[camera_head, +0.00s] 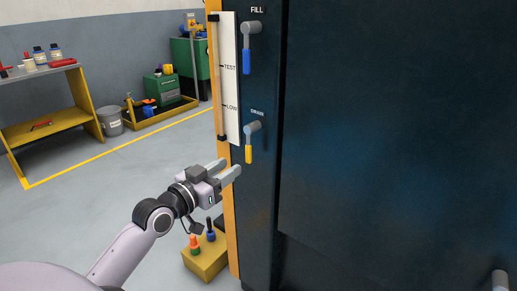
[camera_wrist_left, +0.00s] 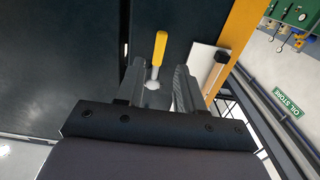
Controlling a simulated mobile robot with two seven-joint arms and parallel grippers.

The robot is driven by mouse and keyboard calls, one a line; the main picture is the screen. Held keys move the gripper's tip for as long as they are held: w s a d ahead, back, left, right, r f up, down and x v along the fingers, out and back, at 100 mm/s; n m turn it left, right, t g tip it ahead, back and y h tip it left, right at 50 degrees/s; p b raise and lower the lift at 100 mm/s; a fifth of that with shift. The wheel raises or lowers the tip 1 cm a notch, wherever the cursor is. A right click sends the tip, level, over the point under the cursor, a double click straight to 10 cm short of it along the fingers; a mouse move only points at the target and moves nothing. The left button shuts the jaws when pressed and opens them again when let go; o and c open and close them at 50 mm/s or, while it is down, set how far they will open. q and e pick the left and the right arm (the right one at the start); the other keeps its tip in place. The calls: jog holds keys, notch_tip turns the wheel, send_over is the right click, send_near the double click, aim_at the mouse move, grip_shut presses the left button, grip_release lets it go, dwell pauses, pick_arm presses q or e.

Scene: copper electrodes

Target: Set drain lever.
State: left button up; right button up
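The drain lever has a yellow handle (camera_head: 249,154) that hangs straight down from a grey pivot under the "DRAIN" label on the dark cabinet. My left gripper (camera_head: 230,168) is open and empty, just below and left of the handle tip, apart from it in the head view. In the left wrist view the yellow handle (camera_wrist_left: 159,47) and its pale pivot line up with the gap between the open fingers (camera_wrist_left: 158,72). My right gripper cannot be made out.
A fill lever with a blue handle (camera_head: 246,61) hangs above. A white level gauge (camera_head: 229,85) and an orange post (camera_head: 216,80) stand left of the levers. A yellow block with colored knobs (camera_head: 206,258) sits below my gripper. Open floor lies left.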

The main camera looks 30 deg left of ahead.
aim_at(247, 155)
pick_arm(q)
jog(key=w, duration=0.2)
jog(key=w+b, duration=0.1)
jog(key=w, duration=0.3)
jog(key=shift+w+d+f+b, duration=0.1)
jog(key=shift+w+d+b, duration=0.1)
jog(key=shift+d+b, duration=0.15)
jog(key=shift+w, duration=0.35)
grip_shut()
